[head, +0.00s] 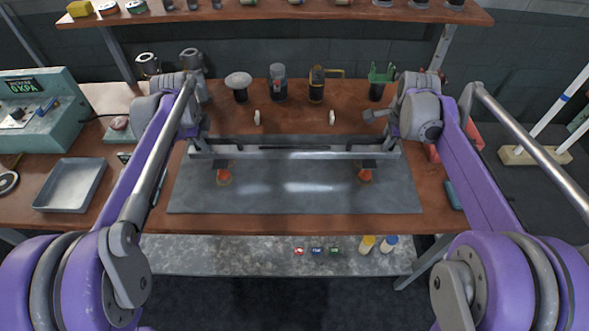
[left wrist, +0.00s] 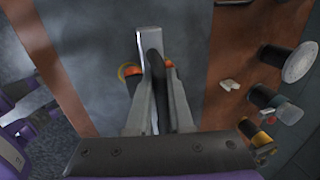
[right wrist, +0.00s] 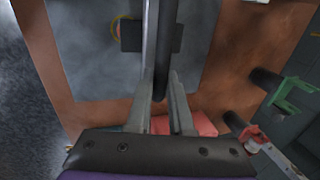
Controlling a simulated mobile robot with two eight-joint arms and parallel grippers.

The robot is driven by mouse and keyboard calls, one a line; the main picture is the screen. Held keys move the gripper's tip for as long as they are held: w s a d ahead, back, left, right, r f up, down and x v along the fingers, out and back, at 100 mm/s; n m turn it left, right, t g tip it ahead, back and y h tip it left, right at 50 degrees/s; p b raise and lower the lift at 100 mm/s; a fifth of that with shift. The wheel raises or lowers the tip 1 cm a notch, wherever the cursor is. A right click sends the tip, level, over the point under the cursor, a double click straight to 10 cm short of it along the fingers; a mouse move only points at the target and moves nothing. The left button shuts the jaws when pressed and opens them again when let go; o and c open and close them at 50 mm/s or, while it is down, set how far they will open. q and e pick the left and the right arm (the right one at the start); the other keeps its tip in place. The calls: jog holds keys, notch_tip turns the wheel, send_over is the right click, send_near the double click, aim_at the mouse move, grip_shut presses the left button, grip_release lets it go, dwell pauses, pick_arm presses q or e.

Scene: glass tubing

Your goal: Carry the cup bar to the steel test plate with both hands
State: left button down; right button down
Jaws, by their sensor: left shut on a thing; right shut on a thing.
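The cup bar (head: 300,154) is a long grey bar with black grips and two orange cups, the left cup (head: 224,174) and the right cup (head: 365,174). It spans level above the steel test plate (head: 295,197), a wide grey sheet on the bench. I cannot tell whether the cups touch the plate. My left gripper (head: 200,145) is shut on the bar's left end; the bar (left wrist: 150,40) runs between its fingers in the left wrist view. My right gripper (head: 396,143) is shut on the right end; the bar (right wrist: 150,40) also shows in the right wrist view.
Behind the plate stand a white-topped stand (head: 238,80), several dark canisters and a green holder (head: 381,74). Two small white pieces lie behind the bar. A metal tray (head: 72,184) and a teal gauge box (head: 40,115) are at left. Small coloured items sit on the lower shelf (head: 200,256).

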pick_arm(q)
jog(key=shift+f, duration=0.45)
pick_arm(e)
jog(key=shift+f, duration=0.45)
pick_arm(q)
jog(key=c, duration=1.2)
grip_release()
jog(key=shift+f, duration=0.15)
jog(key=shift+c, duration=0.2)
pick_arm(e)
jog(key=c, duration=1.2)
grip_release()
jog(key=shift+f, duration=0.2)
jog(key=shift+c, duration=0.2)
pick_arm(q)
jog(key=o, duration=0.4)
pick_arm(e)
jog(key=o, duration=0.4)
jog(key=shift+r, duration=0.1)
jog(key=shift+s+r, duration=0.1)
jog(key=shift+r, duration=0.1)
pick_arm(q)
jog(key=v, duration=1.2)
pick_arm(e)
jog(key=v, duration=1.1)
jog(key=shift+s+r, duration=0.1)
jog(key=shift+r, duration=0.2)
